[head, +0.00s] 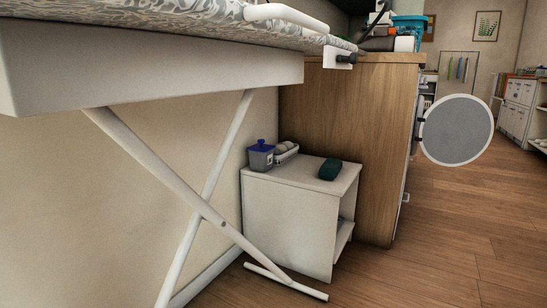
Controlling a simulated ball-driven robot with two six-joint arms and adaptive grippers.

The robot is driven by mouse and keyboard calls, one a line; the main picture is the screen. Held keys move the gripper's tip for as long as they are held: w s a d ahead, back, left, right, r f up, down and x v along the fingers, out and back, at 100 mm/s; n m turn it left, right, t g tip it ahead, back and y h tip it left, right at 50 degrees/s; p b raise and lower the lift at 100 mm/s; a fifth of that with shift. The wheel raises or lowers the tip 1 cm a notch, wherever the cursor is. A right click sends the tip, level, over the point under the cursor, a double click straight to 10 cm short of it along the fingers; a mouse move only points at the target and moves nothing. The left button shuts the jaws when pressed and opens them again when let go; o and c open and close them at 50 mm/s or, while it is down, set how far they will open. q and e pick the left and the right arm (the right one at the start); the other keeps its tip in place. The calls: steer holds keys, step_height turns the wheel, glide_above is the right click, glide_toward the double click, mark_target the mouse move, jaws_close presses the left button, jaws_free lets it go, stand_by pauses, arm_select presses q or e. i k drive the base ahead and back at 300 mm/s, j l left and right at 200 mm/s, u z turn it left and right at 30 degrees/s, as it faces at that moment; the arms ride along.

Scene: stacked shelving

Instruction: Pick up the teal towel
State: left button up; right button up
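A dark teal towel (330,169), a small compact bundle, lies on top of a low white cabinet (290,216), near its right side. Its top and front show, and nothing covers it. Neither of my grippers is in the head view, so their state does not show.
A grey container with a blue lid (261,156) and a white basket (286,152) stand at the cabinet's back. An ironing board (160,68) with crossed white legs (190,185) fills the left foreground. A wooden cabinet (350,140) stands behind. The wooden floor (450,245) at right is clear.

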mark_target(330, 169)
steer(key=u, duration=0.45)
steer(key=i+l+u, duration=0.2)
steer(key=l, duration=0.15)
steer(key=i+l+u, duration=0.2)
steer(key=l, duration=0.15)
steer(key=i+l+u, duration=0.15)
steer(key=l, duration=0.2)
steer(key=l+u, duration=0.2)
steer(key=l, duration=0.2)
steer(key=i, duration=0.1)
